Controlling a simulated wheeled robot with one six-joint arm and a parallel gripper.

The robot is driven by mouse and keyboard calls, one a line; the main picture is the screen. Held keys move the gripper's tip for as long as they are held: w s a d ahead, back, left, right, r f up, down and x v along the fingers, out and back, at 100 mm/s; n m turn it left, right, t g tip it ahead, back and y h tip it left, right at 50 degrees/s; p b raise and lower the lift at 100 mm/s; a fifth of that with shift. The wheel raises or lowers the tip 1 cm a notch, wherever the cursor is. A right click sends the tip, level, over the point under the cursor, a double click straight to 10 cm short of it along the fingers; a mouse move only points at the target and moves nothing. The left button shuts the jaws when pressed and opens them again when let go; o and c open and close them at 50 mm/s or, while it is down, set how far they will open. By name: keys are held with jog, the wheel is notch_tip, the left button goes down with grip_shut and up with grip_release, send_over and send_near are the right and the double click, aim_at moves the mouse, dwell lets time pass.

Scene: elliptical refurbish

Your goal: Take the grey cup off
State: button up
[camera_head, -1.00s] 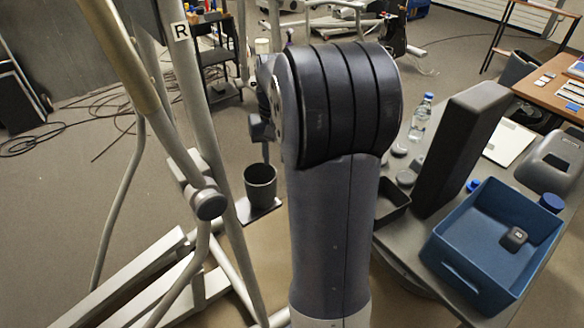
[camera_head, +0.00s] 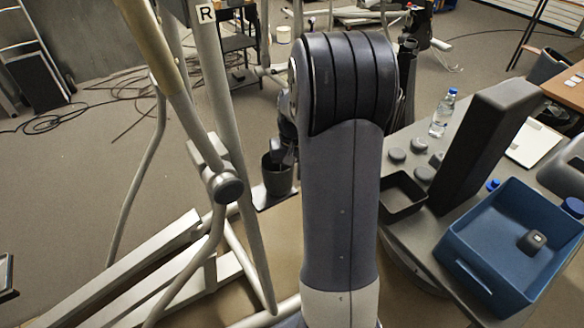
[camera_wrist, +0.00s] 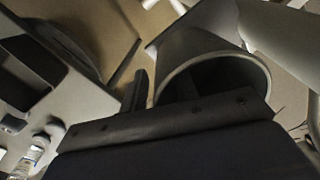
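The grey cup (camera_head: 276,181) stands upright on a small flat plate (camera_head: 262,203) beside the elliptical's frame. My gripper (camera_head: 283,156) is at the cup's rim, partly hidden by my arm in the head view. In the wrist view the cup (camera_wrist: 203,47) shows its open mouth towards me. My gripper (camera_wrist: 162,82) is open there, with one finger outside the cup's wall and the other appearing to reach into the mouth. The near edge of the cup is hidden by the gripper body. I cannot tell whether either finger touches the wall.
The elliptical's grey tubes (camera_head: 236,130) stand close to the left of the cup. On the right a grey table (camera_head: 408,236) holds a black tray (camera_head: 403,207), a blue bin (camera_head: 470,262), a tall dark block (camera_head: 480,145) and a water bottle (camera_head: 442,115).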

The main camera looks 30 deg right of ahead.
grip_shut()
dwell(1.9)
